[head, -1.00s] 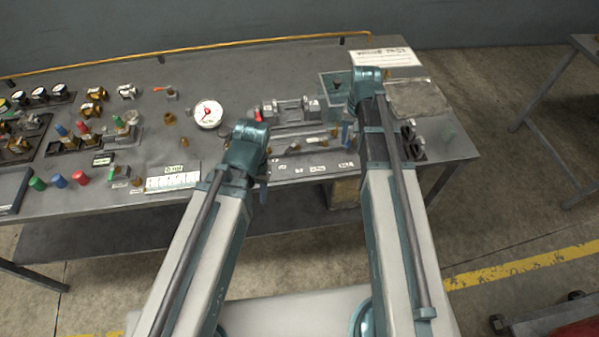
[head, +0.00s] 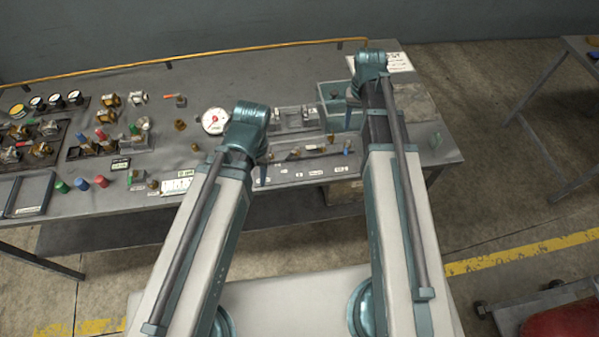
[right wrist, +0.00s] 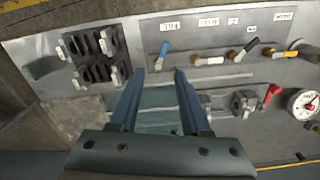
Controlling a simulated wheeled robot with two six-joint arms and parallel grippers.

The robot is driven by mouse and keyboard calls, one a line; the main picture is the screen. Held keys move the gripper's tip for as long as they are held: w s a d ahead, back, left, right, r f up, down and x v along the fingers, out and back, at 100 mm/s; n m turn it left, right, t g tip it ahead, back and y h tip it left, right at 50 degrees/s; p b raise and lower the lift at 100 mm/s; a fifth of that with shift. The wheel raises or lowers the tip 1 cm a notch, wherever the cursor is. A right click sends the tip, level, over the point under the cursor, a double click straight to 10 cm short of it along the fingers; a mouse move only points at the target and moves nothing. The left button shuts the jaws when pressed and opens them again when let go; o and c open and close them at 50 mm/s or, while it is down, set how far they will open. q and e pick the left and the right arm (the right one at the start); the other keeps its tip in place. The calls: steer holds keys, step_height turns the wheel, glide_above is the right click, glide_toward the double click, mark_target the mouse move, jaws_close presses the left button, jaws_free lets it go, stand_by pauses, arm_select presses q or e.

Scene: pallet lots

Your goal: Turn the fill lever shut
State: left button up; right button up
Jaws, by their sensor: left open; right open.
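The fill lever (right wrist: 163,52) has a blue handle and sits beside the FILL label (right wrist: 169,27) in the right wrist view. In the head view a small blue handle (head: 347,144) shows just left of my right arm. My right gripper (right wrist: 160,76) is open and empty. Its fingertips appear just short of the fill lever, on either side of it in the picture; I cannot tell its height above the panel. In the head view its wrist hides most of it. My left gripper (head: 262,176) is open at the bench's front part, seen edge-on, apart from the lever.
A teal tray (right wrist: 158,118) lies below my right gripper. A red lever (right wrist: 272,93) and a round gauge (right wrist: 302,103) are at right. Several valves crowd the bench's left side.

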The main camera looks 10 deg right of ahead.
arm_select(q)
steer(key=shift+f+b, duration=2.85)
steer(key=shift+b, duration=0.5)
arm_select(e)
steer(key=s+a+f+n, duration=0.2)
steer(key=s+a+n, duration=0.1)
steer(key=s+a, duration=0.4)
steer(key=s+a+f+n+h, duration=0.1)
steer(key=s+a+f+n, duration=0.1)
steer(key=s+a, duration=0.6)
steer(key=shift+a+f+n, duration=0.4)
steer(key=shift+a+f, duration=0.35)
steer(key=shift+a, duration=1.1)
arm_select(q)
step_height(320, 180, up, 7)
steer(key=p, duration=0.7)
arm_select(e)
steer(key=w+d+r+m, duration=0.3)
steer(key=w+d+m, duration=0.1)
steer(key=w+d, duration=0.3)
steer(key=w+d+r+m+y, duration=0.1)
steer(key=w+d+r+m, duration=0.2)
steer(key=w+d, duration=0.5)
steer(key=d+m, duration=0.1)
steer(key=d, duration=0.2)
steer(key=shift+w+r, duration=0.15)
steer(key=shift+r, duration=0.25)
